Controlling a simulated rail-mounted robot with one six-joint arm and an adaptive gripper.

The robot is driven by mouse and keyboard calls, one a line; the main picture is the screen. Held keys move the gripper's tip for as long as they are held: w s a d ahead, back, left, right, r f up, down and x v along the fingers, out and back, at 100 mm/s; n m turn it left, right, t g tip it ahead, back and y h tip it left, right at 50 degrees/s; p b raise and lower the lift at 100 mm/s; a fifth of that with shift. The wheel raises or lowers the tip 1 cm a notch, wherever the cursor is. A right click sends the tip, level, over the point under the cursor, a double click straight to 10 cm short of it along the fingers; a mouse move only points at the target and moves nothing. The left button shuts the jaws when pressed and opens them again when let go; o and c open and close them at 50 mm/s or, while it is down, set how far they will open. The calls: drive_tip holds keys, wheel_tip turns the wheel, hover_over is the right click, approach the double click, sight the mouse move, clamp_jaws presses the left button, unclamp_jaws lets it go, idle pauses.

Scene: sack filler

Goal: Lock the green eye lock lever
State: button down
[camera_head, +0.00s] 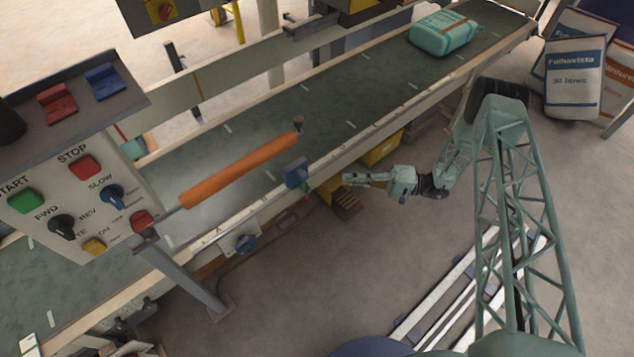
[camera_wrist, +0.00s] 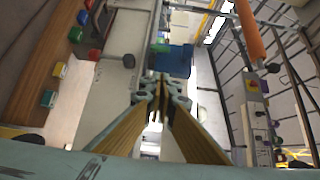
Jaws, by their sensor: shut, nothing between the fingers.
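A blue box-shaped sensor eye (camera_head: 296,173) sits on the near rail of the conveyor, just below the end of the orange roller. A small green part (camera_head: 305,186) shows under its right side. It is too small for me to tell whether it is the lock lever or how it is set. My gripper (camera_head: 346,179) is to the right of the box, apart from it, pointing left toward it. In the wrist view the blue box (camera_wrist: 176,61) lies just beyond my fingertips (camera_wrist: 158,82), which are closed together and empty. The lever cannot be made out clearly there.
The orange roller (camera_head: 240,170) slants over the conveyor belt (camera_head: 345,107). A control panel (camera_head: 85,195) with buttons and knobs stands at left.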

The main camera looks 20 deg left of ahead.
drive_tip(key=shift+a, duration=0.15)
drive_tip(key=b, duration=0.2)
approach(302, 184)
drive_tip(key=w+a+f, duration=0.2)
drive_tip(key=w+a, duration=0.1)
drive_tip(key=a, duration=0.2)
drive_tip(key=shift+s+a+r, duration=0.1)
drive_tip(key=shift+s+a, duration=0.45)
drive_tip(key=shift+s, duration=0.4)
drive_tip(key=shift+w+d+r, duration=0.1)
drive_tip(key=shift+r, duration=0.05)
